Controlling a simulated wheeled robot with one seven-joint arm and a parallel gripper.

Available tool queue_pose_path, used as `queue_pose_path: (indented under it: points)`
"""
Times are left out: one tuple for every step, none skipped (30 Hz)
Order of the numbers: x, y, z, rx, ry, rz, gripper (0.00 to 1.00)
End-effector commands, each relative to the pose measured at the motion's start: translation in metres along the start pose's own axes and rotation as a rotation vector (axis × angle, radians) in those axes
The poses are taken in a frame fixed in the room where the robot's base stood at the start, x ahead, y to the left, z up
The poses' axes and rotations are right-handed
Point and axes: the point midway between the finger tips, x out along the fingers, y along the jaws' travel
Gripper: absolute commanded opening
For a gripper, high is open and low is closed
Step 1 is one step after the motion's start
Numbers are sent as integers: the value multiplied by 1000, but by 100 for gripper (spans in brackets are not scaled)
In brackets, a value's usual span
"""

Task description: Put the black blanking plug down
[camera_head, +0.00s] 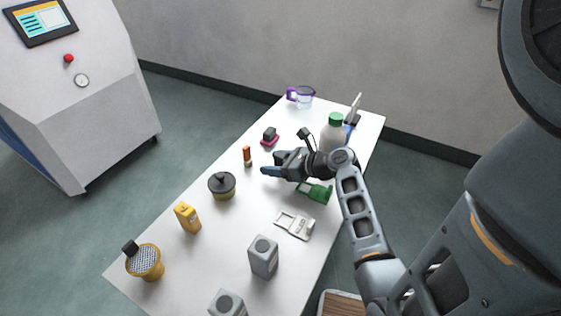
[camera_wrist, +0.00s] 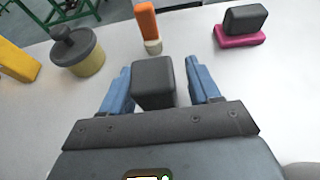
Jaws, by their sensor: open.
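The black blanking plug, which I take to be the dark block (camera_wrist: 153,82) in the wrist view, stands between the two blue fingers of my gripper (camera_head: 270,171). The fingers are open, with a gap on each side of the block. Its underside is hidden, so I cannot tell for sure that it rests on the table. In the head view my gripper is low over the middle of the white table (camera_head: 152,262), and I cannot make out the block there.
An orange piece (camera_wrist: 147,22) and a black block on a pink base (camera_wrist: 241,22) stand beyond my fingers. A dark-lidded pot (camera_head: 221,187) and a yellow box (camera_head: 187,218) are nearby. A green-capped bottle (camera_head: 334,133) stands behind my gripper.

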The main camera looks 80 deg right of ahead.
Motion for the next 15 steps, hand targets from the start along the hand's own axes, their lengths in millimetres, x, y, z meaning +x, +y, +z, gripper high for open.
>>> queue_pose_path:
  points:
    - [0,0,0,0,0,0,62]
    - [0,0,0,0,0,0,62]
    - [0,0,0,0,0,0,62]
    - [0,0,0,0,0,0,62]
    - [0,0,0,0,0,0,62]
    - [0,0,0,0,0,-1,60]
    - [0,0,0,0,0,-1,57]
    - [0,0,0,0,0,-1,54]
    - [0,0,0,0,0,-1,50]
    - [0,0,0,0,0,-1,47]
    - [0,0,0,0,0,-1,44]
    - [0,0,0,0,0,-1,41]
    - [0,0,0,0,0,-1,38]
    - [0,0,0,0,0,-1,35]
    - [0,0,0,0,0,-1,31]
